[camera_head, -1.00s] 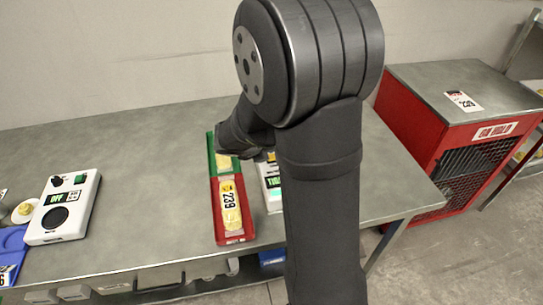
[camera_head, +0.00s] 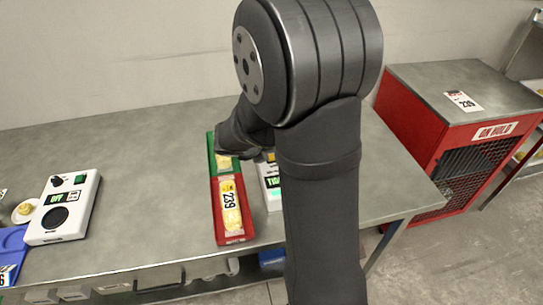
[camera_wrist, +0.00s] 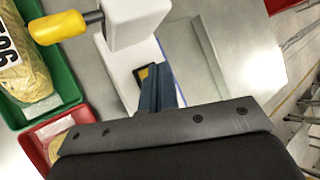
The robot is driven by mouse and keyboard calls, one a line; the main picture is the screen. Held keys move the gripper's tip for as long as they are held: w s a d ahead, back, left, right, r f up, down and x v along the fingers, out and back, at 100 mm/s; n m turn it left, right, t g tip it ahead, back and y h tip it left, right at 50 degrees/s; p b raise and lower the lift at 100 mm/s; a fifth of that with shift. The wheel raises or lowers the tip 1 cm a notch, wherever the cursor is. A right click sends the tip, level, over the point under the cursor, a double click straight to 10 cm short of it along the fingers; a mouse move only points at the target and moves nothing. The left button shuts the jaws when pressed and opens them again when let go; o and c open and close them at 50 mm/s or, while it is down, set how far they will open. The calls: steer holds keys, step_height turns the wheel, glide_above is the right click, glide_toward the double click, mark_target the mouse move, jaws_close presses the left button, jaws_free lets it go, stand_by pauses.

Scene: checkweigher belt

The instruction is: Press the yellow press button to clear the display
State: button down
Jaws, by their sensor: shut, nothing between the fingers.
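The white device (camera_head: 272,196) with a lit green display (camera_head: 275,193) stands right of the trays in the head view, partly hidden by my arm. In the wrist view its white body (camera_wrist: 122,72) carries a small yellow patch in a dark surround, likely the yellow press button (camera_wrist: 143,73), partly covered by my fingers. My gripper (camera_wrist: 156,72) is shut and empty, its tips at or just over that patch; I cannot tell whether they touch it. A yellow-handled lever (camera_wrist: 57,27) on a dark rod joins a white block (camera_wrist: 132,18) beside it. My fingertips are hidden in the head view.
A green tray (camera_head: 211,152) and a red tray (camera_head: 215,210) holding labelled yellow packs lie left of the device. A white control box (camera_head: 85,215) with an "OFF" display is at far left. A red "ON HOLD" cage (camera_head: 410,115) stands right. The table between is clear.

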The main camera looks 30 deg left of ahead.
steer(key=shift+f, duration=0.35)
steer(key=shift+f, duration=0.45)
stand_by(0.5)
stand_by(0.4)
steer(key=shift+r, duration=0.9)
steer(key=shift+r, duration=2.5)
step_height(320, 180, up, 4)
steer(key=shift+f, duration=0.1)
